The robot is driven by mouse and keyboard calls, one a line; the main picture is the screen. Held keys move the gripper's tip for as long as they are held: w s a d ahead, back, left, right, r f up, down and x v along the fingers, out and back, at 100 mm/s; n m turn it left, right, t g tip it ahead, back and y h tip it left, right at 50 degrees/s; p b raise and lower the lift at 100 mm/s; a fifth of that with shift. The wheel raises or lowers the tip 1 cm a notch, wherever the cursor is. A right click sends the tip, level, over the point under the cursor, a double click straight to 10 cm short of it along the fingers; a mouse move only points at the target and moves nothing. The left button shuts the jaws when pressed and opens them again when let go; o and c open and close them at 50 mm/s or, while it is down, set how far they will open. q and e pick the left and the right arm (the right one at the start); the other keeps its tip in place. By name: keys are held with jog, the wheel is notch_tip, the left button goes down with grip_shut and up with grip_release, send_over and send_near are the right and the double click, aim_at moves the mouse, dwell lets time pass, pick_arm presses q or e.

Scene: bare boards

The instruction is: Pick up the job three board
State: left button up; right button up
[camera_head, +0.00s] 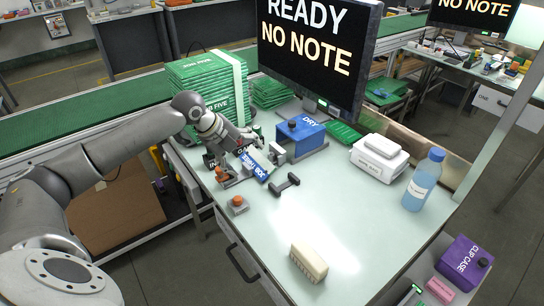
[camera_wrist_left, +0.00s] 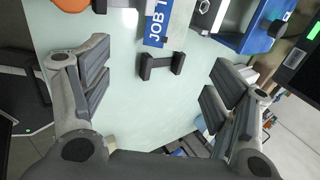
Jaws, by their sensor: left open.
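The job three board shows as a blue piece with white lettering (camera_head: 254,167) on the pale bench top, between a small orange-topped fixture and a dark dumbbell-shaped piece. In the left wrist view its blue face reading "JOB T" (camera_wrist_left: 155,24) is at the top edge, cut off by the frame. My left gripper (camera_head: 243,139) is above and just behind it in the head view. Its fingers (camera_wrist_left: 158,88) are spread wide and empty, with the bench top showing between them. The gripper and arm hide part of the bench behind the board. My right gripper is not in view.
A blue DRY box (camera_head: 301,139), a white device (camera_head: 379,157) and a bottle (camera_head: 423,181) stand to the right. The dark dumbbell-shaped piece (camera_head: 284,184) lies close to the board. Stacked green JOB FIVE boards (camera_head: 210,91) stand behind. The bench's middle is clear.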

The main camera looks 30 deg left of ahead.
aim_at(262, 174)
pick_arm(q)
jog(key=x, duration=0.5)
jog(key=shift+w+p, duration=0.3)
jog(key=shift+w+d+f, duration=0.2)
jog(key=shift+f, duration=0.1)
jog(key=p+x, duration=0.1)
jog(key=x, duration=0.2)
jog(key=shift+w+d+f, duration=0.15)
jog(key=shift+w+f, duration=0.1)
jog(key=shift+f, duration=0.05)
jog(key=shift+w+d+f, duration=0.1)
jog(key=shift+w+f, duration=0.15)
jog(key=shift+f, duration=0.15)
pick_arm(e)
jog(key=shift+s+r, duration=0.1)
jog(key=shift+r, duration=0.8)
pick_arm(q)
jog(key=shift+c, duration=1.2)
jog(key=c, duration=1)
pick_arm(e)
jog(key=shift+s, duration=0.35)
pick_arm(q)
jog(key=shift+r, duration=0.1)
